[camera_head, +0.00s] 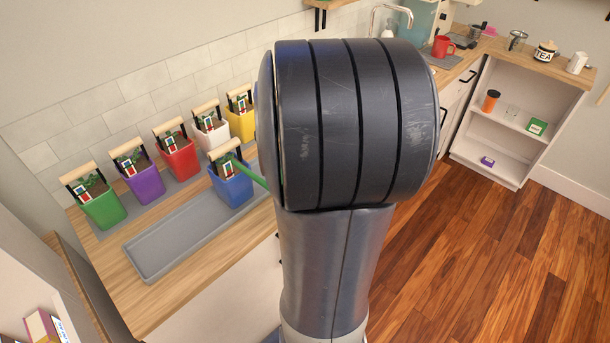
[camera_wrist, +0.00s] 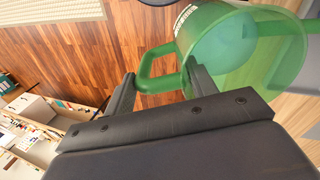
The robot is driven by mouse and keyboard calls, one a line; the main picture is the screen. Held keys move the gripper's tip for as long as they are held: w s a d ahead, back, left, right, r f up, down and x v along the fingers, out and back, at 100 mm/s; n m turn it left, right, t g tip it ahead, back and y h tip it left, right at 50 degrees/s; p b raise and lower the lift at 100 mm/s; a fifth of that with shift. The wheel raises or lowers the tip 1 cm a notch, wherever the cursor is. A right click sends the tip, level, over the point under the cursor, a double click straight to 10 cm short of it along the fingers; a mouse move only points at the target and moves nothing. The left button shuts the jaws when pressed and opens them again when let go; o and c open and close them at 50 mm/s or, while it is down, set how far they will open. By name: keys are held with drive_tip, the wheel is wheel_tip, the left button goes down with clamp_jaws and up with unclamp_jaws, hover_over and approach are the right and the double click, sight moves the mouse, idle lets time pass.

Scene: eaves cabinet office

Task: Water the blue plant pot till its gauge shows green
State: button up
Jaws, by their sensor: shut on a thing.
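The blue pot (camera_head: 232,189) stands upright at the right end of a long grey tray (camera_head: 180,238) on the wooden counter. It has a plant, a wooden-topped handle and a small gauge card (camera_head: 226,166), whose reading is too small to tell. A green spout (camera_head: 250,173) comes from behind my arm, its tip over the blue pot's top. In the wrist view my gripper (camera_wrist: 164,84) is shut on the handle of the translucent green watering can (camera_wrist: 225,50). The can's body and my gripper are hidden behind my arm in the head view. I cannot see any water flowing.
Green (camera_head: 100,207), purple (camera_head: 142,184), red (camera_head: 180,157), white (camera_head: 213,134) and yellow (camera_head: 242,123) pots stand in a row behind the tray, close to the blue pot. The tray's left part is empty.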

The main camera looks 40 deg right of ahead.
drive_tip(key=shift+w+r+g+p, duration=0.15)
drive_tip(key=shift+r+g+p, duration=0.15)
drive_tip(key=shift+r+p, duration=0.5)
drive_tip(key=shift+w+r+g+p, duration=0.15)
drive_tip(key=shift+r+g+p, duration=0.15)
drive_tip(key=shift+r+p, duration=0.5)
idle(4.7)
drive_tip(key=shift+f, duration=0.3)
idle(0.7)
drive_tip(key=f+b, duration=0.1)
drive_tip(key=f, duration=0.1)
drive_tip(key=s+f+t+b, duration=0.1)
drive_tip(key=b, duration=0.1)
drive_tip(key=shift+d+f+t, duration=0.1)
drive_tip(key=shift+f+t, duration=0.2)
drive_tip(key=shift+f, duration=0.05)
